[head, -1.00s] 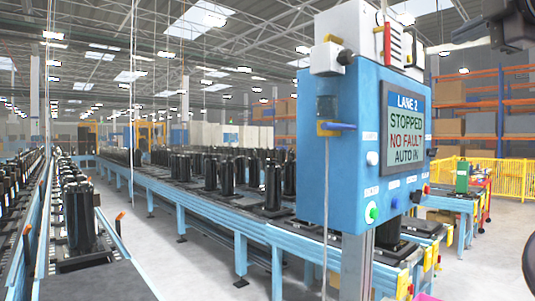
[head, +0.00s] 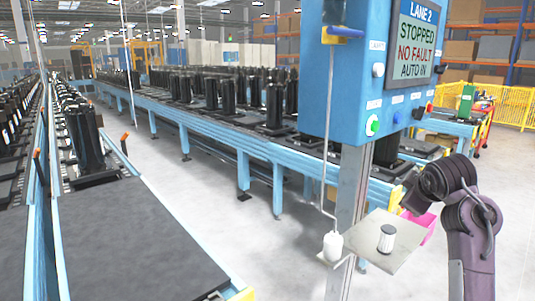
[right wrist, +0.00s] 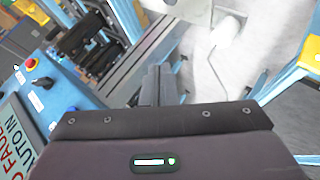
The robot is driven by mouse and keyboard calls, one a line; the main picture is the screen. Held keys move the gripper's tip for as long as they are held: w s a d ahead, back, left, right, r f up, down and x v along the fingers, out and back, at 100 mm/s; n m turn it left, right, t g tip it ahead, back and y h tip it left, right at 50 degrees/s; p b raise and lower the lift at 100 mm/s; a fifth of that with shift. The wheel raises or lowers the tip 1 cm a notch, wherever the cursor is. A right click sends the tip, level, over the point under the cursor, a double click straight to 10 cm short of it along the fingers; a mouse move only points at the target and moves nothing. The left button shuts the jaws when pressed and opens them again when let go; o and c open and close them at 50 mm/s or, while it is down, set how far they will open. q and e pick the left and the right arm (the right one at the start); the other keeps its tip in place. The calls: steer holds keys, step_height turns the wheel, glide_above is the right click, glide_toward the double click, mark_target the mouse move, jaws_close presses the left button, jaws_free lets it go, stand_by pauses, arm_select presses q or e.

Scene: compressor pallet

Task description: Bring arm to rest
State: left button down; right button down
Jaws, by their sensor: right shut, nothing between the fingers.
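My right arm (head: 468,215) comes up from the bottom right of the head view and bends over toward the left. Its hand end is beside a pink bin, low and right of the blue control box (head: 357,85); the fingertips cannot be made out there. In the right wrist view my right gripper (right wrist: 157,85) has its fingers together and empty, with the box's red button (right wrist: 30,63) off to the left. The box's screen (head: 415,40) reads LANE 2, STOPPED, NO FAULT, AUTO IN. My left gripper is not in view.
The box stands on a grey post (head: 347,215) with a small shelf (head: 400,255) holding a dark-and-white cylinder (head: 387,238). A white weight (head: 333,246) hangs on a cord. Conveyors (head: 215,145) carry black compressors. Grey floor (head: 200,215) lies clear between them.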

steer(key=s+a+f+m+g, duration=0.15)
steer(key=s+f, duration=0.25)
steer(key=f, duration=0.4)
steer(key=s+a+f+m+g, duration=0.1)
steer(key=s+a+f, duration=0.25)
steer(key=f, duration=0.45)
steer(key=s+a+f+m+g+y, duration=0.1)
steer(key=s+a+f, duration=0.3)
steer(key=s, duration=0.5)
steer(key=s+a+f+m+g+y, duration=0.1)
steer(key=s+a+f+m+g, duration=0.3)
steer(key=s, duration=0.6)
steer(key=s+a+f+n+t, duration=0.1)
steer(key=s+a+f, duration=0.1)
steer(key=s+f, duration=0.55)
step_height(320, 180, down, 26)
steer(key=s+g, duration=0.1)
steer(key=s, duration=0.1)
steer(key=s+d+f, duration=0.2)
steer(key=s+f, duration=0.8)
steer(key=s+d+f+g, duration=0.1)
steer(key=s+f, duration=0.9)
steer(key=shift+s+d+f, duration=0.2)
steer(key=shift+s+d, duration=0.1)
steer(key=shift+d, duration=0.05)
steer(key=shift+g, duration=0.25)
